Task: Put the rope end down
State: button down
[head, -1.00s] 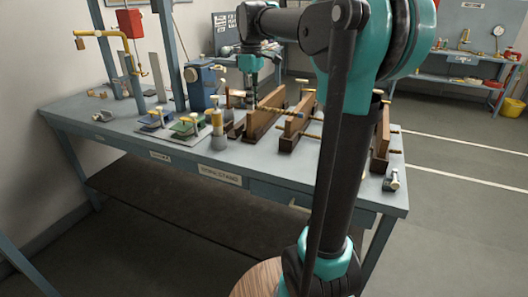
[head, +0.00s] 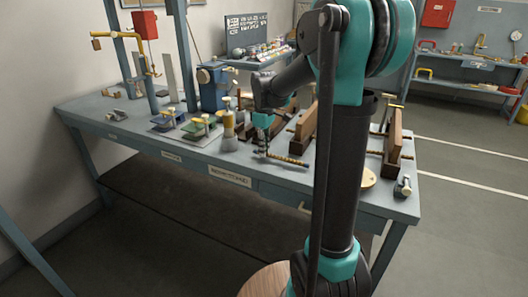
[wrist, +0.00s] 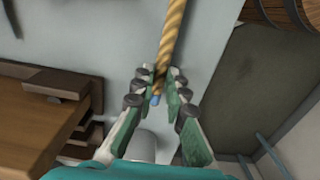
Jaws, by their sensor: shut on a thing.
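The rope is tan and twisted, and its end has a blue tip. In the wrist view the rope (wrist: 171,40) runs up from between the fingers of my gripper (wrist: 158,82), which are shut on it just by the blue tip. In the head view my gripper (head: 263,149) points down near the front edge of the grey workbench (head: 200,150). The rope (head: 288,160) stretches right from the fingers, low over the bench top. I cannot tell whether it touches the surface along its length.
Wooden blocks with bars (head: 392,150) stand right of my gripper, partly behind my arm. A yellow-topped grey post (head: 228,130) and a green clamp plate (head: 202,130) stand left. A small metal fitting (head: 402,187) sits at the right corner.

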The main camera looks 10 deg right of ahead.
jog(key=shift+f, duration=0.55)
jog(key=c, duration=1.5)
grip_release()
jog(key=shift+f, duration=0.1)
jog(key=shift+c, duration=0.2)
notch_tip(320, 180, up, 12)
